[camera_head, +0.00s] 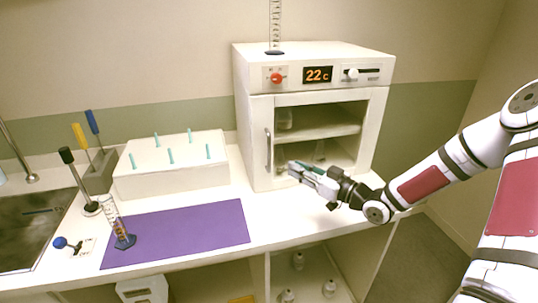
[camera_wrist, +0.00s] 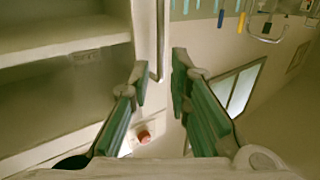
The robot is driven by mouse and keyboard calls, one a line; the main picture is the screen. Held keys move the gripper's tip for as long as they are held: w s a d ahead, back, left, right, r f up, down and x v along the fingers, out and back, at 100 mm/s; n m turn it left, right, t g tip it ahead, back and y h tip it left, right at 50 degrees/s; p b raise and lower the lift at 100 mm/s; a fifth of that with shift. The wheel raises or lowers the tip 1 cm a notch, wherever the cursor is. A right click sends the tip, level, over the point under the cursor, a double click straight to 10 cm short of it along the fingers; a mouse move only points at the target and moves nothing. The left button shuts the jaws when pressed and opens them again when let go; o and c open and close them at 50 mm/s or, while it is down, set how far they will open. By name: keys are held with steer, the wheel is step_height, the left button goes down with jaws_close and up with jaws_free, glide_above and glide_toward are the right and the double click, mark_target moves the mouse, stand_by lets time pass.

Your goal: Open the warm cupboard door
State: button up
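The warm cupboard (camera_head: 313,58) is a white box at the back of the counter, with a 22 C display. Its door (camera_head: 262,120) has a large window and looks closed. The vertical door handle (camera_head: 269,150) is on the door's left side. My gripper (camera_head: 292,167) is in front of the lower door, close to the handle's lower end. In the wrist view my gripper (camera_wrist: 160,76) has its two fingers apart, and the handle bar (camera_wrist: 160,38) shows in the gap between them. I cannot tell whether a finger touches it.
A purple mat (camera_head: 180,234) lies on the counter, with a measuring cylinder (camera_head: 122,236) on it. A white rack with teal pegs (camera_head: 175,175) stands left of the cupboard. A red knob (camera_head: 277,78) is above the door. A sink (camera_head: 30,235) is far left.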

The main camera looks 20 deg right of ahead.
glide_above(269, 169)
steer(key=shift+w+d, duration=0.1)
steer(key=shift+w, duration=0.2)
jaws_close()
